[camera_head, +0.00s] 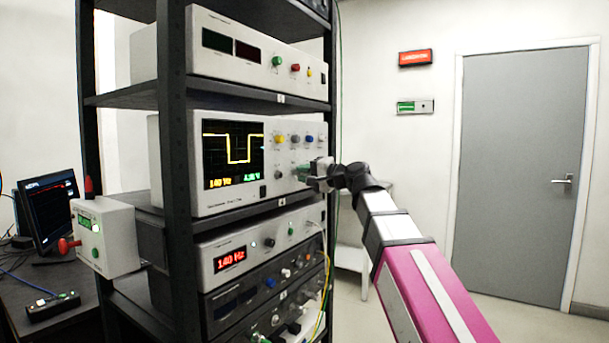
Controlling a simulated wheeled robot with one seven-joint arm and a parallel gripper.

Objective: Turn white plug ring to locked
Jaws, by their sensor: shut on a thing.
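My gripper (313,173) is at the right side of the front panel of the instrument with the yellow square-wave screen (233,153), on the middle shelf of the rack. It is shut on a small part at the panel, which I take to be the white plug ring. The fingers cover most of that part, so its shape and its turn angle cannot be read. A small greenish patch shows just left of the fingers. My arm reaches in from the lower right.
The black rack post (172,120) stands left.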

